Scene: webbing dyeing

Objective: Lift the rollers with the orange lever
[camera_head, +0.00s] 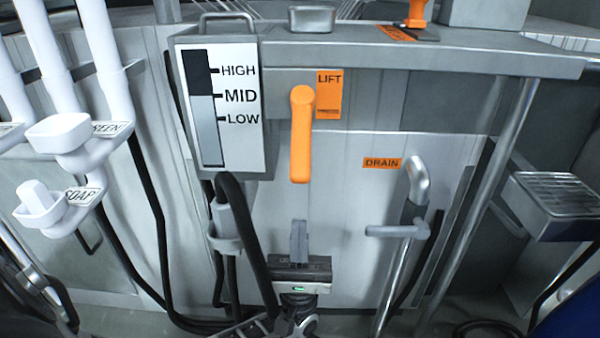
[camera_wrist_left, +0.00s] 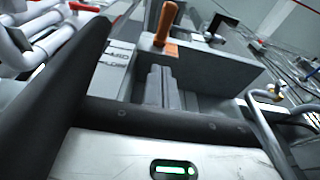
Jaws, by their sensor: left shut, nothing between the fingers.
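The orange lever (camera_head: 302,135) hangs down on the front of the grey machine, left of the orange LIFT label (camera_head: 329,94). It also shows in the left wrist view (camera_wrist_left: 165,24), beyond my fingertips. My left gripper (camera_head: 298,232) is below the lever's lower end, apart from it, with its fingers pointing up. The fingers are together and hold nothing; the left wrist view also shows them closed (camera_wrist_left: 160,82). My right gripper is in neither view.
The level gauge box (camera_head: 222,105) juts out left of the lever. A black hose (camera_head: 245,240) curves down beside my left gripper. The DRAIN handle (camera_head: 416,185) is to the right. White SOAP and GREEN pipe fittings (camera_head: 60,205) are at left.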

